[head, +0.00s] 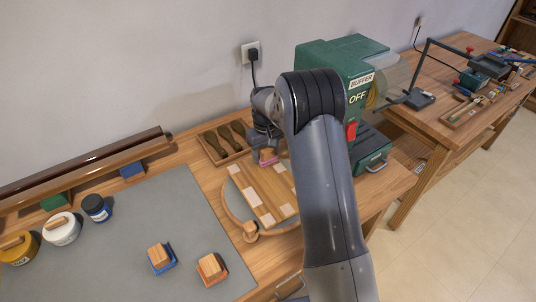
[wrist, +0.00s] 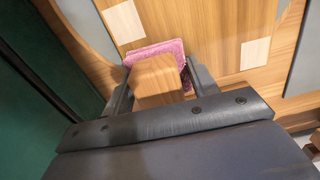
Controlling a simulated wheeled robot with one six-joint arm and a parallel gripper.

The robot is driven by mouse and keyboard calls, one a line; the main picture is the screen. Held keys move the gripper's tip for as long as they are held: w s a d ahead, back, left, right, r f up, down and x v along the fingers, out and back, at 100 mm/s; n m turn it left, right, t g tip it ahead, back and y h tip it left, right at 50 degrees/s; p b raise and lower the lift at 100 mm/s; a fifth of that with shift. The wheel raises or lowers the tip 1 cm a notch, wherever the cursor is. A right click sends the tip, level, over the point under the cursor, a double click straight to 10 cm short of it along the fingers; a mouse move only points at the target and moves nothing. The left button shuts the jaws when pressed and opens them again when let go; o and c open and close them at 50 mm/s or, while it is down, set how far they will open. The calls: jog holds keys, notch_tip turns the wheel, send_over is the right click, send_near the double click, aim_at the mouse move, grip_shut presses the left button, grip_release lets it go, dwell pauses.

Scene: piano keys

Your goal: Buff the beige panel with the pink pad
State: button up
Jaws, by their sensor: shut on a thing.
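The beige wooden panel (head: 264,192) lies on a rounded wooden frame on the bench, with several pale rectangular patches on it. In the wrist view the panel (wrist: 205,22) fills the upper part, with one pale patch (wrist: 124,21) left of the pad and another (wrist: 255,53) to the right. My gripper (wrist: 158,78) is shut on the wooden handle block (wrist: 157,80) of the pink pad (wrist: 174,46). In the head view the pink pad (head: 267,155) is at the panel's far end, partly hidden by my gripper. I cannot tell whether it touches the panel.
A green buffer machine (head: 325,60) marked OFF stands just right and behind. A tray of brushes (head: 222,141) is behind the panel. A blue pad block (head: 161,258) and an orange pad block (head: 212,268) sit on the grey mat (head: 130,215), with jars at left.

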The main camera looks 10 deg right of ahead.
aim_at(273, 168)
jog(key=shift+w+a+f, duration=0.1)
jog(key=shift+w+a, duration=0.1)
jog(key=shift+w, duration=0.3)
jog(key=shift+w+a, duration=0.15)
jog(key=shift+w, duration=0.3)
jog(key=shift+s+d+b, duration=0.3)
jog(key=shift+s+d, duration=0.1)
jog(key=shift+s, duration=0.7)
jog(key=shift+s+d+b, duration=0.25)
jog(key=shift+s+d, duration=0.15)
jog(key=shift+s, duration=0.7)
jog(key=shift+s+d+b, duration=0.3)
jog(key=shift+s+d, duration=0.1)
jog(key=shift+s, duration=0.7)
jog(key=shift+r+p, duration=2.05)
jog(key=shift+r, duration=1.05)
jog(key=shift+w, duration=0.1)
notch_tip(273, 168, up, 3)
jog(key=shift+f+p, duration=0.1)
jog(key=shift+p, duration=0.9)
